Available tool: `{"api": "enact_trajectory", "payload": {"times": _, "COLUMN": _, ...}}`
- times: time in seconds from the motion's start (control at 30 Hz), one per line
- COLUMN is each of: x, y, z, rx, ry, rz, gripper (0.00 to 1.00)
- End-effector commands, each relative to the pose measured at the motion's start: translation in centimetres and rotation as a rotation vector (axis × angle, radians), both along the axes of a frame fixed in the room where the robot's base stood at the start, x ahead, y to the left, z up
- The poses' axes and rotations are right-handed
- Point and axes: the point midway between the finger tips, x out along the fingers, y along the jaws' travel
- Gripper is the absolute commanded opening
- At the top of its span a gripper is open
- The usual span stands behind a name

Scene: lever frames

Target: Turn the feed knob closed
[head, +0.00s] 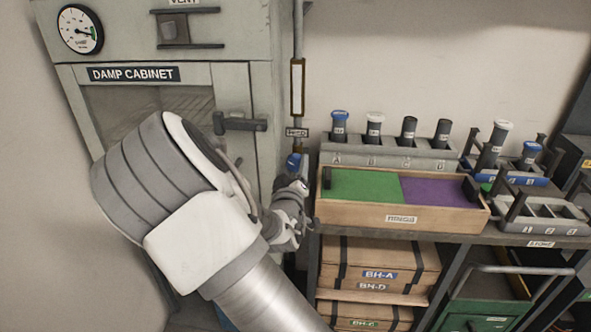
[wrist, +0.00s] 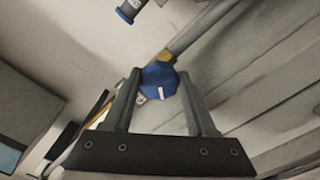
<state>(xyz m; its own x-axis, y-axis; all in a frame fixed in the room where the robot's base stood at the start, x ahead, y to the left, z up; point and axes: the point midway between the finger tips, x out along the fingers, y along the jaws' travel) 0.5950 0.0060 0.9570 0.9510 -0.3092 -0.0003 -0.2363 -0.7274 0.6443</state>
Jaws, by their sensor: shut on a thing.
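The feed knob (head: 293,160) is blue and sits on the thin vertical pipe beside the cabinet, just below a small label (head: 297,132). In the wrist view the knob (wrist: 160,76) is faceted, with a short white mark on its face. My gripper (wrist: 160,88) has one finger on each side of the knob and is shut on it. In the head view my forearm and wrist reach up to the knob from below, and the fingers are mostly hidden there.
The damp cabinet (head: 240,85) with its dark handle (head: 240,123) stands close on the left. A wooden tray (head: 400,218) with green and purple halves and a grey rack (head: 390,152) of several bottles stand on the bench to the right.

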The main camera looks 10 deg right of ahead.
Motion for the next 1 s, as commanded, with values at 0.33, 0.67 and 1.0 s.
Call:
{"api": "enact_trajectory", "payload": {"times": 0.33, "x": 0.02, "y": 0.04, "z": -0.49, "rx": 0.271, "ry": -0.089, "rz": 0.000, "gripper": 0.02}}
{"api": "enact_trajectory", "payload": {"times": 0.67, "x": 0.04, "y": 0.09, "z": -0.61, "rx": 0.565, "ry": -0.185, "rz": -0.002, "gripper": 0.02}}
{"api": "enact_trajectory", "payload": {"times": 1.0, "x": 0.07, "y": 0.27, "z": -0.46, "rx": 0.804, "ry": -0.261, "rz": 0.000, "gripper": 0.02}}
